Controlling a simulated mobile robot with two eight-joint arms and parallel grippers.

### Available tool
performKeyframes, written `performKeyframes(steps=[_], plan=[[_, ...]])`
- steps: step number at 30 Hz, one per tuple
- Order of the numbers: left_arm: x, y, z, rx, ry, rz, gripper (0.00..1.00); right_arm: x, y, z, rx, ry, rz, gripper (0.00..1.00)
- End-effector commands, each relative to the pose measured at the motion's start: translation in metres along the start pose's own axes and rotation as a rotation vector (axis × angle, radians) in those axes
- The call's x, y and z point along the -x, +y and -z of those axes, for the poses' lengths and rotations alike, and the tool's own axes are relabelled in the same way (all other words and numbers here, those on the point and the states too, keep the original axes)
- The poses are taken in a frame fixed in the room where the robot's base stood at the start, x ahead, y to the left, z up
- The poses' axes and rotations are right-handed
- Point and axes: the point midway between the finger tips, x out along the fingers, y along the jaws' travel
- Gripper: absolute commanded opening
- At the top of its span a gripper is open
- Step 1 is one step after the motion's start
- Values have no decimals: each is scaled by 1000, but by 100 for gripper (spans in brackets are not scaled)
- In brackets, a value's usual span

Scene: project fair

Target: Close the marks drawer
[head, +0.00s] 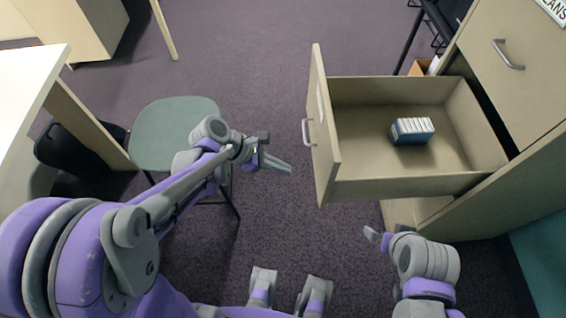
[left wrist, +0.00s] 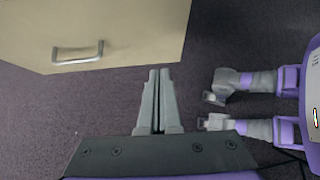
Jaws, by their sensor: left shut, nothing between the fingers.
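The pulled-out drawer (head: 322,135) is beige and juts left from the cabinet on the right of the head view. It has a silver handle (head: 306,132) and a pale label too oblique to read. A small blue and white box (head: 411,131) lies inside. My left gripper (head: 290,169) is shut and empty, left of the drawer front and apart from it. In the left wrist view the shut fingers (left wrist: 158,72) point toward the lower edge of the drawer front (left wrist: 125,30), right of its handle (left wrist: 78,53). My right gripper (head: 371,235) is below the drawer's near side; its opening is unclear.
The beige cabinet (head: 535,95) has another closed front with a handle (head: 508,56) above. A green chair (head: 172,130) stands just behind my left arm, beside a white-topped desk (head: 25,75).

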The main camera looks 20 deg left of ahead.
Motion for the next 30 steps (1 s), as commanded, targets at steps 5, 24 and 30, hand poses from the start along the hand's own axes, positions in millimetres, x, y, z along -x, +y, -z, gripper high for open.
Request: performKeyframes(steps=[5, 24, 30], plan=[[-42, -1, 0, -6, 0, 4, 0, -4, 0, -3, 0, -2, 0, 100], [-91, 0, -29, -3, 2, -2, 0, -1, 0, 0, 0, 0, 0, 100], [-91, 0, -28, -3, 2, -2, 0, -1, 0, -1, 0, 0, 0, 100]])
